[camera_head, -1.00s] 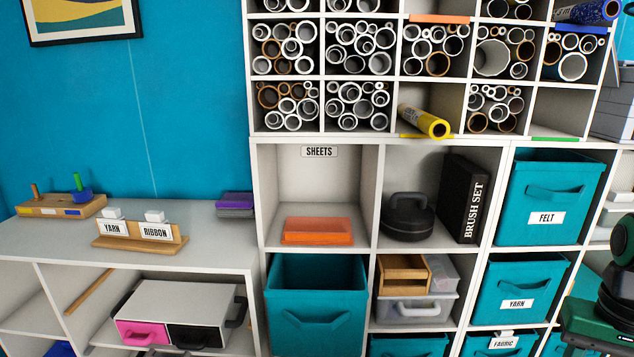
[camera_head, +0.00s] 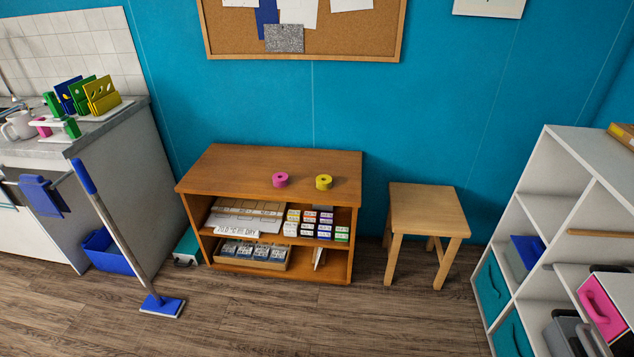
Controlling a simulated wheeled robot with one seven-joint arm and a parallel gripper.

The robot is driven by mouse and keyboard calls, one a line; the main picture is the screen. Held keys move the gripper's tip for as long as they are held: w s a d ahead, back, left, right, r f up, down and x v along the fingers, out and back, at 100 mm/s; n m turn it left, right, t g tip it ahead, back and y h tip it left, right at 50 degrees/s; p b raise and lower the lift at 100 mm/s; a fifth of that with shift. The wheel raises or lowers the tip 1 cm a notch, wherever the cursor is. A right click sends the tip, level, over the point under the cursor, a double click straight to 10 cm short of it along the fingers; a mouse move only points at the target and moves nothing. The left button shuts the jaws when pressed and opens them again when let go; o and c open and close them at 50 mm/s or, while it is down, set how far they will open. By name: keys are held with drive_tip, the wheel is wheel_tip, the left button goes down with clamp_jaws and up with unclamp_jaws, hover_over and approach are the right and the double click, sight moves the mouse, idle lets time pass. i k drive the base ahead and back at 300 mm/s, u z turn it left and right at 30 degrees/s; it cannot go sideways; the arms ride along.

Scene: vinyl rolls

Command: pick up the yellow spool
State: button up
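A yellow spool (camera_head: 324,182) lies flat on the top of a low brown wooden cabinet (camera_head: 235,167), near its front right corner. It is a short round disc with a dark hole in its middle. A pink spool (camera_head: 280,180) of similar shape lies to its left, a short gap apart. Nothing covers either spool. My gripper is not in view.
A wooden stool (camera_head: 428,208) stands right of the cabinet. A mop (camera_head: 125,245) leans at the left, beside a blue bucket (camera_head: 107,250) and a counter. White shelving (camera_head: 552,195) stands at the right. The wooden floor (camera_head: 330,315) in front of the cabinet is clear.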

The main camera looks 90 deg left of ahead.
sight(324, 181)
drive_tip(key=u, duration=2.9)
drive_tip(key=i, duration=2.15)
drive_tip(key=z, duration=0.1)
